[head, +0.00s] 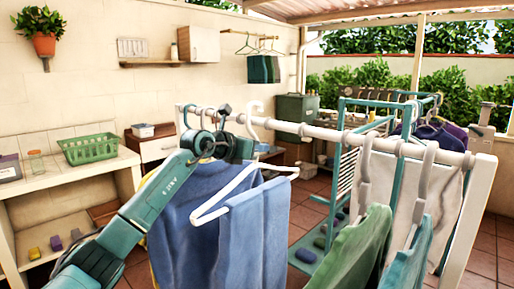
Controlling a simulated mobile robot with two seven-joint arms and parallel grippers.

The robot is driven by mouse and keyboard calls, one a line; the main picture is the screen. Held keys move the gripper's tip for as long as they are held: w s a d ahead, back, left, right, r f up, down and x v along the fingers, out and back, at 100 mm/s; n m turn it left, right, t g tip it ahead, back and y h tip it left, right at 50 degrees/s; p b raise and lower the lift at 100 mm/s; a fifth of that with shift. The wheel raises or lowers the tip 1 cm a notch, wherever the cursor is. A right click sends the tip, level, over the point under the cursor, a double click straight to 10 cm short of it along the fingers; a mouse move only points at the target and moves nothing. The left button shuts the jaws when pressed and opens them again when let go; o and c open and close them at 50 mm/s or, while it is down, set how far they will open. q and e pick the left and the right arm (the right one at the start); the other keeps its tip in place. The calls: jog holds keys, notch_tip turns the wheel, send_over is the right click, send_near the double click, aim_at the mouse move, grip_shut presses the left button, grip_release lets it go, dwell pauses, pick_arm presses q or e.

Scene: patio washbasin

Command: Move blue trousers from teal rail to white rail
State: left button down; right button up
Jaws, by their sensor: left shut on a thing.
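The blue trousers (254,240) hang folded over a white hanger (228,192) in the middle of the head view. My left gripper (240,149) is shut on the neck of this hanger, just in front of the white rail (315,131). The hanger's hook (254,108) rises above the rail line; I cannot tell whether it is around the rail or clear of it. The teal rail (375,103) stands behind on a teal frame, with dark garments at its right. My right gripper is not in view.
A blue garment (180,215) hangs left of and behind the trousers. Green (360,250) and teal (410,265) garments hang at the white rail's right part. A shelf with a green basket (89,149) is at the left. The rail's middle stretch looks clear.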

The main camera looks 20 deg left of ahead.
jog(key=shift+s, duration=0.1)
pick_arm(q)
jog(key=shift+f+b, duration=0.85)
jog(key=shift+f, duration=0.35)
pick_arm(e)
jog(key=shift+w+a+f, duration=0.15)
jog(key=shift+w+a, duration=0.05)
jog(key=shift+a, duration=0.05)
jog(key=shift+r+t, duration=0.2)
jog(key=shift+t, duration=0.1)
